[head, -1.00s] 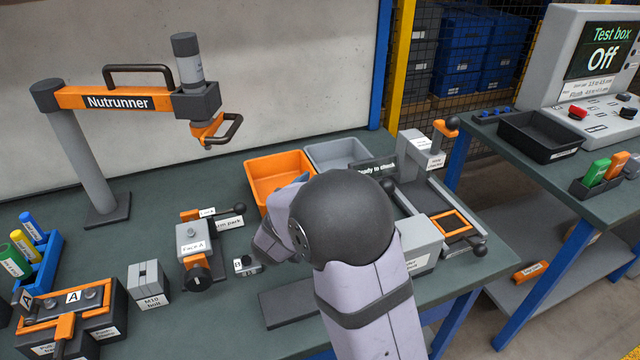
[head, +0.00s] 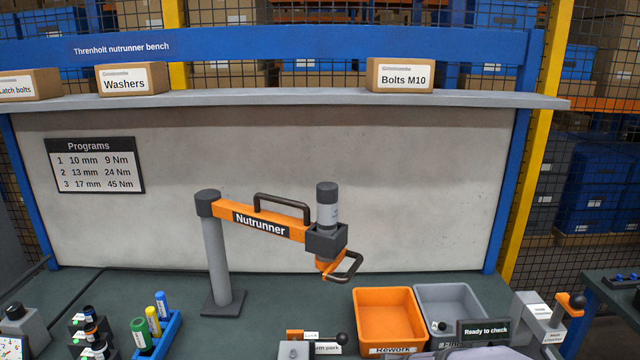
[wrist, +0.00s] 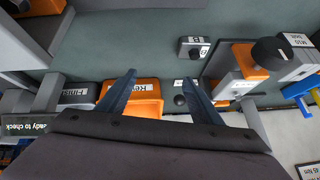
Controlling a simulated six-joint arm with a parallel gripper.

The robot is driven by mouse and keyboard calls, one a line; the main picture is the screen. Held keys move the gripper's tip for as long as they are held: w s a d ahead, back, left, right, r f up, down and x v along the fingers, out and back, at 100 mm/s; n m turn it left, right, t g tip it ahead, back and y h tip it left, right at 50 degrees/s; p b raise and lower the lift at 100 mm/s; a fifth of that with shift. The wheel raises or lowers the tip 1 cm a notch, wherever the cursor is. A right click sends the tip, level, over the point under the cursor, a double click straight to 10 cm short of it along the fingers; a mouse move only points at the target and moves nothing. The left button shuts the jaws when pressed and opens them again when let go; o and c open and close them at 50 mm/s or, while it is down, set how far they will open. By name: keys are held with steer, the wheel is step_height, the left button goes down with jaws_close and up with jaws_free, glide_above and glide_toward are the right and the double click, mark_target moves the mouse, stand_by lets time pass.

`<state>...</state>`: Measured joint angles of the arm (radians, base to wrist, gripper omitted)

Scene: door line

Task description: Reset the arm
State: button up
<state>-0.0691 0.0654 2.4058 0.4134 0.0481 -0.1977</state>
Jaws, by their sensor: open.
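The nutrunner's orange arm (head: 262,219) reaches rightward from its grey post (head: 217,262) in the head view. Its grey tool head (head: 327,238) and dark handle hang above the bench, left of the orange Rework bin (head: 384,301). An orange "Lock" piece (head: 294,335) and a "park" label (head: 327,348) sit at the bottom edge, partly cut off. My gripper (wrist: 158,78) is open and empty in the wrist view. It points over the bench, with the Rework bin (wrist: 146,88) showing between and behind its fingers.
A grey bin (head: 449,302) and a "Ready to check" sign (head: 485,331) stand right of the Rework bin. A blue rack (head: 157,334) of coloured cylinders is at left. In the wrist view, a small block marked B (wrist: 193,46) and an orange-grey fixture (wrist: 238,75) lie near the fingers.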

steer(key=s+d+r+g+p, duration=0.1)
steer(key=s+g+p, duration=0.1)
steer(key=s, duration=0.8)
steer(key=s+d+r+n+g+p, duration=0.1)
steer(key=s+d+g+p, duration=0.1)
steer(key=s+g, duration=0.3)
steer(key=s, duration=0.4)
steer(key=shift+s+d+n+h, duration=0.25)
steer(key=shift+s+n+h, duration=0.05)
steer(key=shift+s+h, duration=0.1)
